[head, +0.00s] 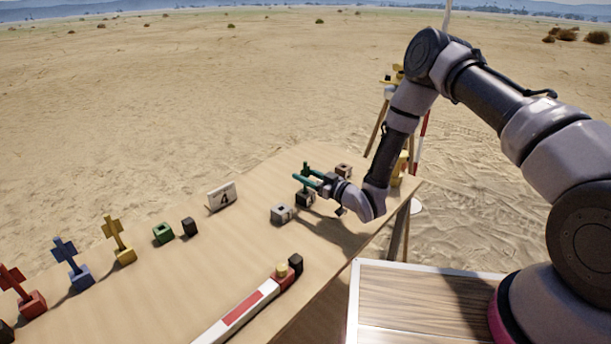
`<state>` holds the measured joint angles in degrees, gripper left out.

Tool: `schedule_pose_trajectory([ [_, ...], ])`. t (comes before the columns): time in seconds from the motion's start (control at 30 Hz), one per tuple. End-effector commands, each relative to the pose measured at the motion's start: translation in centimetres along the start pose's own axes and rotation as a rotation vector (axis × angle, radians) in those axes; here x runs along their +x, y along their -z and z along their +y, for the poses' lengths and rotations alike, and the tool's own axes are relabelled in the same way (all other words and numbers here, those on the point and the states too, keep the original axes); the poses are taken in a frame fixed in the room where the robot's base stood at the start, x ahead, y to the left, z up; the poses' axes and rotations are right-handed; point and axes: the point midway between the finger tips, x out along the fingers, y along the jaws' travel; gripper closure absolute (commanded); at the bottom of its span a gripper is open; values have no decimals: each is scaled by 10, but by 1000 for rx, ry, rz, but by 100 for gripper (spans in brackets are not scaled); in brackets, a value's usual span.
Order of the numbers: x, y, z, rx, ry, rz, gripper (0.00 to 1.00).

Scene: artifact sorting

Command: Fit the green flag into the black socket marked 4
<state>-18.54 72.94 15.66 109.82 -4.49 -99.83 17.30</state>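The green flag (306,168) is upright, with its lower end at a black socket (305,199) near the table's far right part. Whether it is seated in that socket or just above it cannot be told. My gripper (309,179) reaches in from the right at the flag's height. Its fingertips overlap the dark green shapes there, so its grip is unclear. No number is readable on this socket. Another small black block (189,227) stands farther left, near a white card (222,196) with a dark character that looks like 4 or A.
A grey socket (283,213) and a brown one (343,171) flank the black socket closely. A green socket (163,234) and yellow (115,239), blue (72,264) and red (22,290) flags stand left. A red-white bar (245,309) lies along the near edge.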

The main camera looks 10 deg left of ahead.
Motion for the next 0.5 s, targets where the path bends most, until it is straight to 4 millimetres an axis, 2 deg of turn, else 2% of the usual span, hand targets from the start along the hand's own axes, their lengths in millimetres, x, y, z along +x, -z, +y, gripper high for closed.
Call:
schedule_pose_trajectory([
  [0.17, -3, 0, 1, 1, -1, -1, 51],
  [0.27, -14, -1, 1, 2, -2, -3, 51],
  [0.5, -62, -1, 1, 4, -4, -2, 51],
])
